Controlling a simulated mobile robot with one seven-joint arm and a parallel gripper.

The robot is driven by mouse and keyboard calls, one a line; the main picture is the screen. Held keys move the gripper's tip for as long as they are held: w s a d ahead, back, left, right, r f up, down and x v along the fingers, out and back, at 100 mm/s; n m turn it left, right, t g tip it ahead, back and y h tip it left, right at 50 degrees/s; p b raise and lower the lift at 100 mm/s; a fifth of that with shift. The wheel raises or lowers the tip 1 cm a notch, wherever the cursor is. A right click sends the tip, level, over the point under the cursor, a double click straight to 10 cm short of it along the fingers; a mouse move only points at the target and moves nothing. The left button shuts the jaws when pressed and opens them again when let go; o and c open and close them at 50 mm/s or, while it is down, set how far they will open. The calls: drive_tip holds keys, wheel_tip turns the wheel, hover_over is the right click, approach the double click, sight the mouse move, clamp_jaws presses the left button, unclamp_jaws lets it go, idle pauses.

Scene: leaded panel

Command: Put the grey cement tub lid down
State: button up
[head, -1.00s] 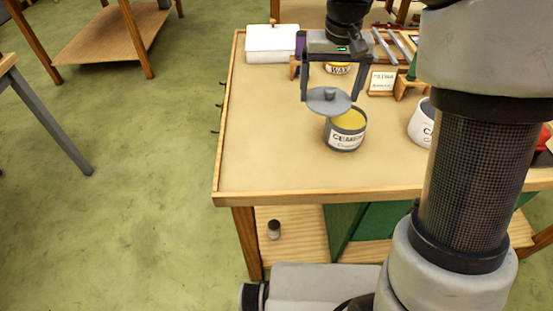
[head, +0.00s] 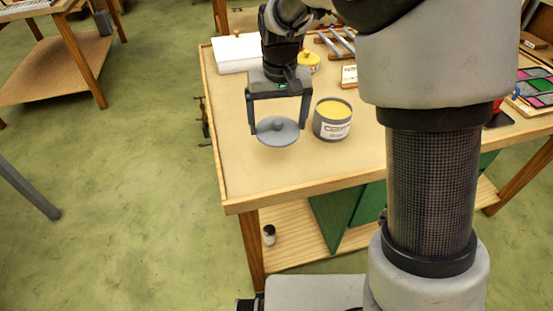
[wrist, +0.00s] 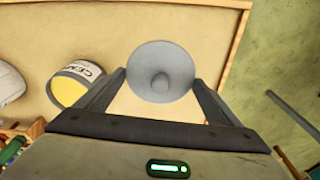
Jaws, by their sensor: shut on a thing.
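The grey cement tub lid (head: 278,131) is a round disc with a small knob on top. My gripper (head: 278,127) is shut on the lid, with a finger at each side. It holds the lid to the left of the cement tub, over bare table; the height above the table is hard to tell. In the wrist view the lid (wrist: 161,72) sits between the two fingertips. The open cement tub (head: 332,121) is grey with a white label and yellowish contents. It also shows in the wrist view (wrist: 80,77), left of the lid.
The table top (head: 240,170) is bare in front of and left of the lid. A white box (head: 238,53) stands at the back left. A yellow wax tin (head: 309,63) and several tools (head: 338,42) are behind the tub. The table's front edge (head: 290,186) is near.

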sight(279, 125)
wheel_tip(279, 125, down, 10)
drive_tip(key=shift+r+b, duration=0.2)
drive_tip(key=shift+b, duration=0.5)
drive_tip(key=shift+f, duration=0.1)
drive_tip(key=o, duration=0.6)
drive_tip(key=shift+f, duration=0.1)
drive_tip(key=o, duration=0.3)
drive_tip(key=r, duration=0.4)
drive_tip(key=s+r+p, duration=0.1)
drive_tip(key=r, duration=0.3)
drive_tip(key=r+p, duration=0.1)
drive_tip(key=r, duration=0.3)
drive_tip(key=shift+s+d+r, duration=0.2)
drive_tip(key=shift+s+r, duration=0.05)
drive_tip(key=shift+r, duration=0.05)
drive_tip(key=s+d+r+t, duration=0.2)
drive_tip(key=s+d+r, duration=0.5)
drive_tip(key=s+r, duration=0.15)
drive_tip(key=s+d+r+m+t, duration=0.2)
drive_tip(key=s+d, duration=0.5)
drive_tip(key=s, duration=0.6)
drive_tip(key=shift+r, duration=0.15)
